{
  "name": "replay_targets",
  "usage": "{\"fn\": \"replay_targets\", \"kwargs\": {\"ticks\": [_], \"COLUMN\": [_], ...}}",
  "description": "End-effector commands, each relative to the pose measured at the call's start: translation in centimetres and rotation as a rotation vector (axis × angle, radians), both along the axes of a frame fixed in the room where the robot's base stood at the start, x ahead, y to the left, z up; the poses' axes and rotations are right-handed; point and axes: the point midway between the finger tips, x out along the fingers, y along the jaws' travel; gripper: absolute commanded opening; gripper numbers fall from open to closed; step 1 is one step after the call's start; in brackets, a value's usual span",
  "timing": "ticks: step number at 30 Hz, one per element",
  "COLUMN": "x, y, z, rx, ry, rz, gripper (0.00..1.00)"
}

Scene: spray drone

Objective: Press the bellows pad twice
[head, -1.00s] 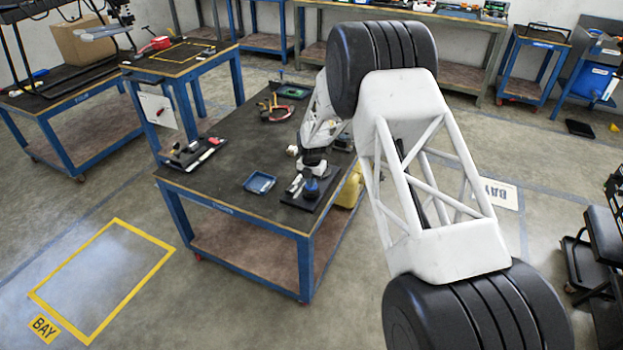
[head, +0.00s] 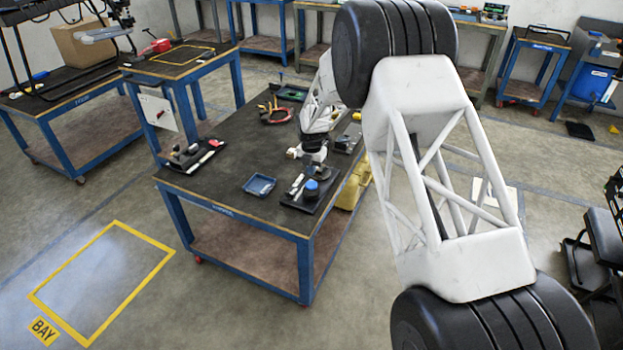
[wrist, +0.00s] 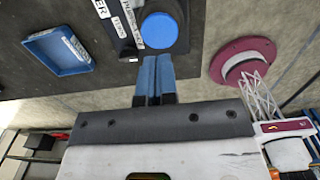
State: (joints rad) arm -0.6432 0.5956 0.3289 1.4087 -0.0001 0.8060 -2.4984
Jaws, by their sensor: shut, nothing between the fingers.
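The round blue pad (head: 311,189), which I take for the bellows pad, stands on a black base plate (head: 300,203) near the front right of the work table. In the wrist view the blue pad (wrist: 159,31) shows as a disc just beyond my fingertips. My gripper (wrist: 157,60) is shut and empty, its two blue fingers side by side. In the head view my gripper (head: 316,170) is just behind and above the pad, and a gap seems to separate them. White labels (wrist: 126,20) lie beside the pad.
A blue tray (head: 259,186) sits left of the base plate. A black holder with tools (head: 190,155) is at the table's left edge, and red-handled pliers (head: 272,112) lie farther back. A yellow container (head: 352,188) stands beside the table's right side.

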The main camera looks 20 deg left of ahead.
Motion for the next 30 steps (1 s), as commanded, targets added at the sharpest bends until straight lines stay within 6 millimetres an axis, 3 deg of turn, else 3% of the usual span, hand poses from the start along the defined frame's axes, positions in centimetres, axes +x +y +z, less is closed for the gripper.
{"fn": "replay_targets", "kwargs": {"ticks": [6,12,30], "x": [0.0,0.0,0.0], "y": [0.0,0.0,0.0], "z": [3.7,6.0,7.0], "rx": [0.001,0.001,0.0], "ry": [-0.002,-0.001,0.0], "rz": [0.0,0.0,0.0], "gripper": [0.0,0.0,0.0]}}
